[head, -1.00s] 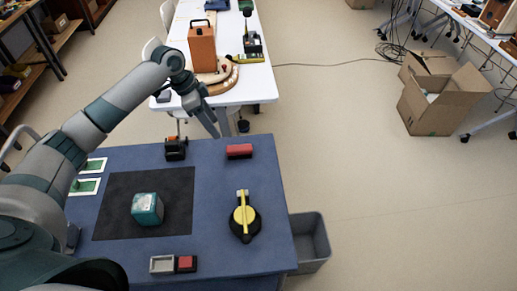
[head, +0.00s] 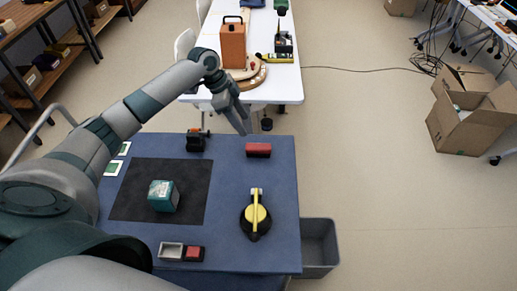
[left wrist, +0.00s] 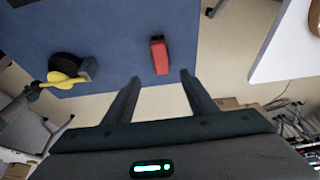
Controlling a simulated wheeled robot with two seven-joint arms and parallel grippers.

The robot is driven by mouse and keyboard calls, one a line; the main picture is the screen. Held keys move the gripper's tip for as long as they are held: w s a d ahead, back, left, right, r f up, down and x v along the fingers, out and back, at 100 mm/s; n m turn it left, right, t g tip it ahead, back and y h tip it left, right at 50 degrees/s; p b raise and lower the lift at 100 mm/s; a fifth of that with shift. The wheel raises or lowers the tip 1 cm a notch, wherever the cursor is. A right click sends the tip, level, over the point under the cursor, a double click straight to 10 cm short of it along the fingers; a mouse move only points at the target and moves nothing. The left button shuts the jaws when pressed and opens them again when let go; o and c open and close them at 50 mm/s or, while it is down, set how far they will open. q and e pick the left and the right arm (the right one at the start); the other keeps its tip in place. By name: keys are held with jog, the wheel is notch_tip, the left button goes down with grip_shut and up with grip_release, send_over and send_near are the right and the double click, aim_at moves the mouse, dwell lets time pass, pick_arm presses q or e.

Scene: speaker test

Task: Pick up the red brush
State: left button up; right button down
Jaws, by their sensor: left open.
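The red brush (head: 258,150) lies near the far right edge of the blue table (head: 225,238). In the left wrist view the red brush (left wrist: 159,56) shows ahead of the fingertips, roughly in line with the gap between them. My left gripper (head: 244,127) hangs above and just beyond the table's far edge, close to the brush but apart from it. In the left wrist view its two fingers (left wrist: 161,76) are spread with nothing between them. My right gripper is in neither view.
A black mat (head: 190,212) bears a teal block (head: 163,196). A black and yellow tool (head: 256,220) lies right of it. A black and orange item (head: 197,140) stands left of the brush. A white table (head: 287,85) stands behind. A grey bin (head: 320,245) is at the right.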

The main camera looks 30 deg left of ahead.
pick_arm(q)
jog(key=p, duration=0.3)
send_over(258, 146)
jog(key=s+a, duration=0.1)
jog(key=a, duration=0.1)
notch_tip(258, 146, down, 8)
jog(key=shift+r, duration=0.15)
jog(key=shift+d+f, duration=0.15)
jog(key=shift+f, duration=0.25)
jog(key=shift+w+d+f, duration=0.1)
jog(key=shift+d+f, duration=0.05)
jog(key=shift+f, duration=0.15)
jog(key=p+x, duration=0.2)
jog(key=x, duration=0.1)
jog(key=shift+w+d+f, duration=0.1)
jog(key=shift+f, duration=0.15)
jog(key=shift+w+d+f, duration=0.1)
jog(key=shift+f, duration=0.35)
jog(key=shift+f, duration=0.25)
